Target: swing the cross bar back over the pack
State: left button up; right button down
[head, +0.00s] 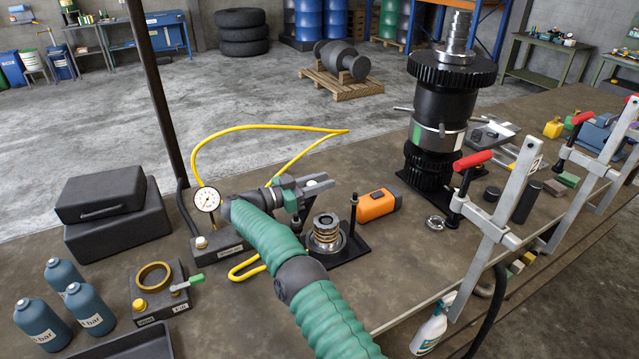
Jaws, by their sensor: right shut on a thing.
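My right gripper (312,187), at the end of my green-sleeved arm, is above and just left of the pack (326,234). The pack is a short, upright stack of coiled metal rings on a dark base plate (352,248). The gripper is shut on what seems to be the cross bar, a dark piece mostly hidden by the gripper and arm. The top of the pack shows uncovered from here. A slim black post (354,214) stands upright at the plate's right side. My left gripper is not in view.
An orange box-like tool (377,205) lies right of the post. A tall geared shaft (440,125) stands behind it. Red-handled clamps (490,215) line the right edge.

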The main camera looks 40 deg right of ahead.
jog(key=shift+f, duration=0.1)
jog(key=c, duration=1.1)
grip_release()
jog(key=shift+d, duration=0.1)
jog(key=s+a+r+b, duration=0.1)
jog(key=s+a, duration=0.2)
jog(key=s, duration=0.1)
jog(key=s+a+r+b, duration=0.1)
jog(key=s+a+r, duration=0.1)
jog(key=s+a, duration=0.2)
jog(key=s+a+r+b, duration=0.2)
jog(key=s+a, duration=0.1)
jog(key=s, duration=0.1)
jog(key=shift+a, duration=0.25)
